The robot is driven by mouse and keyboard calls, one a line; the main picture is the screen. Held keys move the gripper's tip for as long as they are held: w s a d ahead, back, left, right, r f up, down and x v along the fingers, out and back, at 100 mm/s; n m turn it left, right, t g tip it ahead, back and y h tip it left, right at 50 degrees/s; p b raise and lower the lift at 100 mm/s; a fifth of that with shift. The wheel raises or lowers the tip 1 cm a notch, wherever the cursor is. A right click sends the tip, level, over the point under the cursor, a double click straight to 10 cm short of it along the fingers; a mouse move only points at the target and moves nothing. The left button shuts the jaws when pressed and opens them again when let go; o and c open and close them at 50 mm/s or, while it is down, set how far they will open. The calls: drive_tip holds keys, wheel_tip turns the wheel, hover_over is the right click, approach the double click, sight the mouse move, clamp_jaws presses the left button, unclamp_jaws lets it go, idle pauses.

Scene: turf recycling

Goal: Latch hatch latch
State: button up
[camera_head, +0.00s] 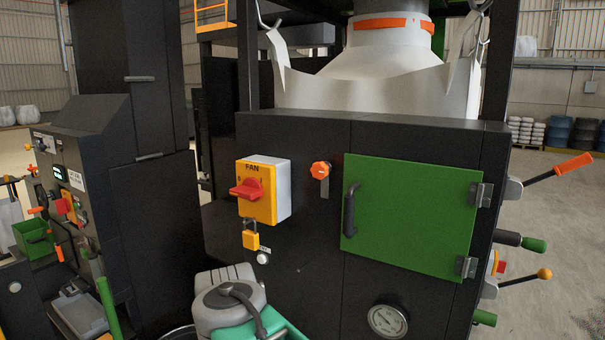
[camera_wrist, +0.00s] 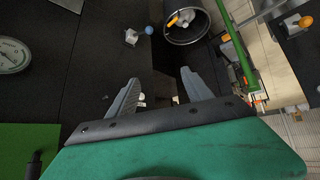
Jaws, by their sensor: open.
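The green hatch (camera_head: 410,215) sits in the black machine front and looks shut. Its black handle (camera_head: 349,209) is at its left edge and its hinges are at its right. The hatch latch, an orange knob on a short metal bar (camera_head: 321,172), is left of the hatch's upper corner. Its bar points down, beside the hatch and not across its edge. In the wrist view a corner of the hatch (camera_wrist: 28,143) shows at lower left. My gripper (camera_wrist: 160,82) is open and empty, its fingers spread. In the head view my arm's end is low, left of the hatch, and its fingers are hidden.
A yellow fan switch box (camera_head: 264,190) with a red knob and a yellow padlock (camera_head: 251,240) is left of the latch. A gauge (camera_head: 388,321) is below the hatch. Levers (camera_head: 545,174) stick out at right. A control cabinet (camera_head: 75,190) stands at left.

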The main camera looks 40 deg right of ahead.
drive_tip(key=w+d+r+m+t+h+b, duration=0.1)
drive_tip(key=w+d+r+m+t+h, duration=0.2)
drive_tip(key=w+d+r, duration=0.4)
drive_tip(key=m+g+h+b, duration=0.2)
drive_tip(key=m+g+h, duration=0.3)
drive_tip(key=m+h, duration=0.45)
approach(318, 170)
drive_tip(key=w+d+f+n+h, duration=0.1)
drive_tip(key=d+n, duration=0.1)
drive_tip(key=d, duration=0.1)
drive_tip(key=p+x, duration=0.2)
drive_tip(key=x, duration=0.4)
drive_tip(key=shift+w+d+r, duration=0.1)
drive_tip(key=shift+w+d, duration=0.2)
drive_tip(key=shift+d, duration=0.2)
drive_tip(key=shift+c, duration=0.5)
clamp_jaws()
